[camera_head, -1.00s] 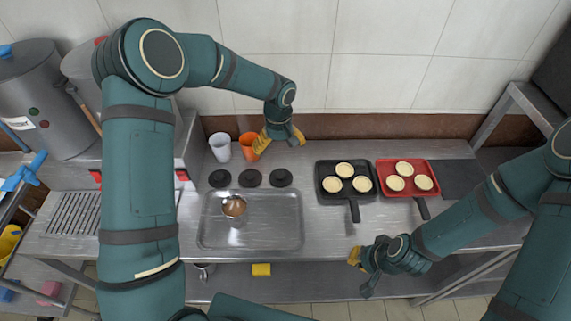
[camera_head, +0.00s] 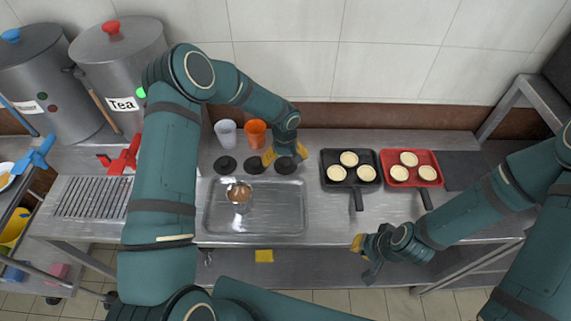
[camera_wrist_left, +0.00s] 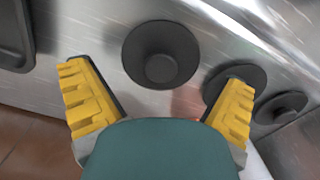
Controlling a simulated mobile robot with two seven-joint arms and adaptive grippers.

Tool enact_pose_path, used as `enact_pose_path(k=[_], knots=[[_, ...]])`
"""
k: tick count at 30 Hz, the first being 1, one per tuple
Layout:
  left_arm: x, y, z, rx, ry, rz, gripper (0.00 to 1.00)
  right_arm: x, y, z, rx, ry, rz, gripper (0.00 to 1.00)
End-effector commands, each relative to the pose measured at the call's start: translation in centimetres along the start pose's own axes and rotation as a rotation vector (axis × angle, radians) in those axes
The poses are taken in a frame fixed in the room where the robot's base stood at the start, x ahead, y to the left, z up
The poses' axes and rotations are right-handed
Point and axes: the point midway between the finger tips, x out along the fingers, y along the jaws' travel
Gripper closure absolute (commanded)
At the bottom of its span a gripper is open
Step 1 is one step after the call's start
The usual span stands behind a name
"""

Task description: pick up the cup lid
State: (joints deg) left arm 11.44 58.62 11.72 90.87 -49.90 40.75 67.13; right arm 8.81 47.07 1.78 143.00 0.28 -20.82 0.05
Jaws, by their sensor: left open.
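Three black cup lids lie in a row on the steel counter: a left lid (camera_head: 225,166), a middle lid (camera_head: 255,166) and a right lid (camera_head: 286,167). My left gripper (camera_head: 285,154) is open and empty above the right lid, partly covering it in the head view. In the left wrist view, one round lid with a raised centre (camera_wrist_left: 160,55) lies between and just beyond the open yellow fingers. The other lids show at the right, one partly behind a finger. My right gripper (camera_head: 364,258) hangs near the counter's front edge; its finger gap is unclear.
A white cup (camera_head: 225,133) and an orange cup (camera_head: 255,133) stand behind the lids. A metal tray (camera_head: 280,222) with a cup of brown contents (camera_head: 239,193) lies in front. A black pan (camera_head: 340,157) and a red pan (camera_head: 426,157) stand right.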

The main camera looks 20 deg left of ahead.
Motion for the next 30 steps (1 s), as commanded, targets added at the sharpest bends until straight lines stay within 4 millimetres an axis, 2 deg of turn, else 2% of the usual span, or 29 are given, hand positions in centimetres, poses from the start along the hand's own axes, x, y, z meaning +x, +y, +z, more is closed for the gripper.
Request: enact_pose_path(k=[3, 11, 12, 15, 26, 28, 30], knots=[[1.17, 0.04, 0.03, 0.001, 0.0, 0.0, 0.0, -0.09, -0.03, 0.0, 0.0, 0.0, 0.0, 1.0], [1.46, 0.04, -0.01, 0.002, 0.002, 0.001, 0.0, -0.09, -0.03, 0.01, 0.0, -0.001, 0.0, 1.0], [1.46, 0.04, -0.01, 0.002, 0.002, 0.001, 0.07, -0.09, -0.03, 0.01, 0.0, -0.001, 0.0, 1.0], [1.46, 0.03, -0.01, 0.001, 0.001, 0.001, 0.39, -0.09, -0.03, 0.01, 0.0, 0.0, 0.0, 1.0], [1.43, 0.01, 0.0, 0.001, 0.001, 0.0, 0.42, -0.08, -0.03, 0.0, 0.0, 0.0, 0.0, 1.0], [1.28, 0.01, -0.01, 0.001, 0.001, 0.0, 0.46, -0.08, -0.03, 0.0, 0.0, 0.0, 0.0, 1.0], [0.96, 0.02, -0.03, 0.001, 0.002, 0.0, 0.59, -0.07, -0.03, 0.0, 0.0, 0.0, 0.0, 1.0]])
